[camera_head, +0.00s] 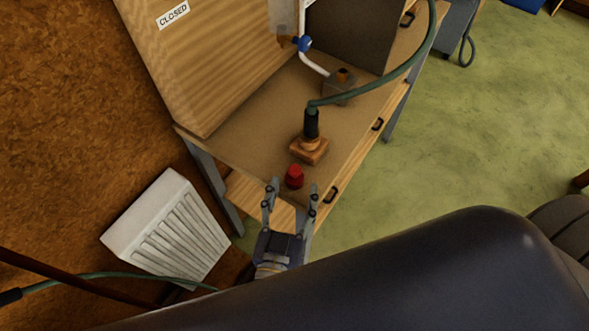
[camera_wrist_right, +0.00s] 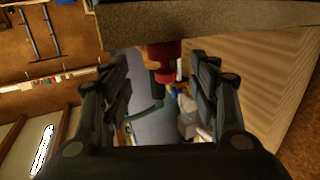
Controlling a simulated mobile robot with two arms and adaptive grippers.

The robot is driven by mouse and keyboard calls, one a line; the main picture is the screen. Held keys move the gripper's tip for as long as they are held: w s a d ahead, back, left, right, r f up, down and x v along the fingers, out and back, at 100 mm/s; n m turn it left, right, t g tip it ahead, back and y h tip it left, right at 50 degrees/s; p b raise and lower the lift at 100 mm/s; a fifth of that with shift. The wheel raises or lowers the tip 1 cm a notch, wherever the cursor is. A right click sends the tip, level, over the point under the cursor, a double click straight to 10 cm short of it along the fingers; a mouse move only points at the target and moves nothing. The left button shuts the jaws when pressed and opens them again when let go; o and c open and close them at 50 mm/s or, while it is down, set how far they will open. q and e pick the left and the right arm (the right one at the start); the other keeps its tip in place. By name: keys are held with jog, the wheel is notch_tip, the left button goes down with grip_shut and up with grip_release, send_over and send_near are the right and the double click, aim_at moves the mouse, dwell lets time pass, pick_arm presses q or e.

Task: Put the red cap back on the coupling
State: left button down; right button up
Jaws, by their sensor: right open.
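The red cap (camera_head: 294,177) stands on the bench top near its front end. My right gripper (camera_head: 292,189) is open, with its fingertips just short of the cap, one to each side. In the right wrist view the cap (camera_wrist_right: 163,58) shows between and beyond the open fingers (camera_wrist_right: 160,85), with nothing held. A black coupling (camera_head: 311,124) with a green hose on its top stands upright on an orange-brown block (camera_head: 309,150), just behind the cap. Whether this is the coupling the cap belongs to, I cannot tell. My left gripper is not in view.
The wooden bench (camera_head: 243,132) has drawers with black handles along its right side. A grey block (camera_head: 338,88) with an orange top stands farther back. The green hose (camera_head: 405,69) arches over the bench. A white ribbed radiator (camera_head: 170,228) is at left. Green floor lies open at right.

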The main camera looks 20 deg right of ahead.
aim_at(295, 174)
jog(key=shift+w+d+r+p, duration=0.2)
jog(key=shift+w+d+p, duration=0.05)
jog(key=shift+w+p, duration=0.35)
jog(key=p+x, duration=0.2)
jog(key=x, duration=0.1)
jog(key=shift+w+a, duration=0.1)
jog(key=shift+w, duration=0.2)
jog(key=shift+w+d+f, duration=0.2)
jog(key=shift+w+f, duration=0.05)
jog(key=shift+w, duration=0.1)
jog(key=c, duration=0.9)
